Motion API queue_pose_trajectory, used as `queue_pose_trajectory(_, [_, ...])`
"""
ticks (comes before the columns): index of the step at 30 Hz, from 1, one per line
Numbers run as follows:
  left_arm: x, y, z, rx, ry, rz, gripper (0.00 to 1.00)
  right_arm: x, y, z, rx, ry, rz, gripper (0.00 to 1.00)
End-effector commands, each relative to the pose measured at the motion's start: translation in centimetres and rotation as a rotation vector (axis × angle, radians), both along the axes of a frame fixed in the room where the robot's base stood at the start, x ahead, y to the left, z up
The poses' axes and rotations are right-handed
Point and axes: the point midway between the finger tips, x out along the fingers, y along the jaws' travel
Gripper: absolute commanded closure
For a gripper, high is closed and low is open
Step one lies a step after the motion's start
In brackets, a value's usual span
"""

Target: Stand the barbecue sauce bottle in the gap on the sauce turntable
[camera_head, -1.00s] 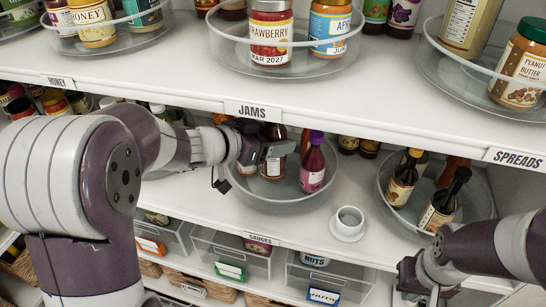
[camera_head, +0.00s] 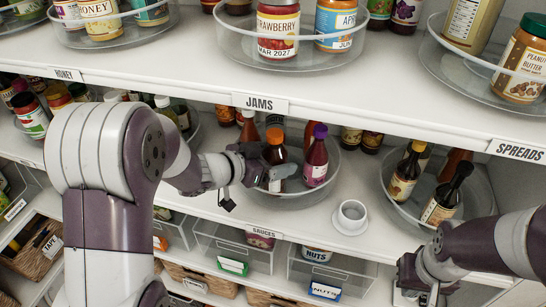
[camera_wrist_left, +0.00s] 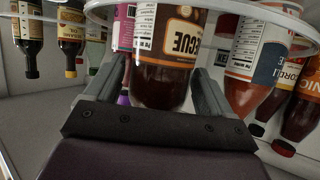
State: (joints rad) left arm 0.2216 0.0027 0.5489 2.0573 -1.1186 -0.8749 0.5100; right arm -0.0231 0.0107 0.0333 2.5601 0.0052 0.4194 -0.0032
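The barbecue sauce bottle (camera_head: 273,153), dark brown with an orange cap, is upright at the front left of the clear sauce turntable (camera_head: 300,199) above the SAUCES label. My left gripper (camera_head: 280,170) is around its body; in the left wrist view the fingers lie along both sides of the bottle (camera_wrist_left: 165,70) and appear shut on it. I cannot tell whether its base touches the turntable floor.
A white cup on a saucer (camera_head: 350,217) sits right of the turntable. Another turntable (camera_head: 398,205) with dark bottles stands further right. The upper shelf edge (camera_head: 380,118) with jam jars overhangs. Clear bins (camera_head: 235,245) are below.

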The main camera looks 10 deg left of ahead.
Motion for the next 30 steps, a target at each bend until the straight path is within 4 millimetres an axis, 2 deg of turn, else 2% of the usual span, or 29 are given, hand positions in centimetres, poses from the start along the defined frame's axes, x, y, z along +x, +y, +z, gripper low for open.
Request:
queue_pose_trajectory(8, [0.0,0.0,0.1,0.000,0.000,0.000,0.05,0.0,0.0,0.0,0.000,0.000,0.000,1.00])
queue_pose_trajectory(12, [-0.3,0.3,0.7,0.002,-0.002,0.001,0.05,0.0,0.0,0.3,0.000,0.000,0.000,1.00])
queue_pose_trajectory(14, [-1.0,0.9,1.0,0.000,-0.003,0.002,0.05,0.0,0.0,0.0,0.000,0.000,0.000,1.00])
queue_pose_trajectory(24, [-7.2,5.4,4.2,0.002,-0.003,0.005,0.05,0.0,0.0,-0.5,0.000,0.000,0.000,1.00])
queue_pose_trajectory(28, [-8.6,6.3,4.9,0.001,-0.001,0.003,0.05,0.0,0.0,-0.5,0.000,0.000,0.000,1.00])
queue_pose_trajectory(30, [-8.2,6.7,4.8,0.020,-0.003,0.038,0.05,0.0,0.0,-0.5,0.000,0.000,0.000,1.00])
